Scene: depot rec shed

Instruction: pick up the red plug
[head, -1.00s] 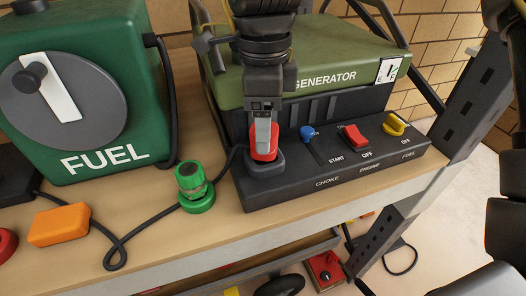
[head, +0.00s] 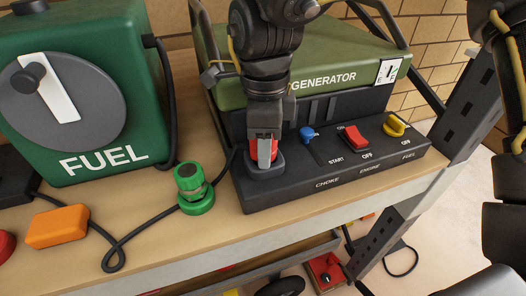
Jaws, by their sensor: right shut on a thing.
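The red plug (head: 274,151) stands upright at a dark socket (head: 265,172) on the left end of the generator's black front panel. My right gripper (head: 264,152) comes down on it from above and is shut on it. A grey finger covers the plug's middle, and red shows on both sides. The plug's lower end is hidden at the socket, so I cannot tell how deep it sits. My left gripper is not in view.
The green generator (head: 330,62) stands behind the panel, with blue, red and yellow controls to the right. A green FUEL box (head: 110,125), a green connector (head: 195,188) and an orange block (head: 57,226) are to the left. A black cable crosses the shelf (head: 150,262).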

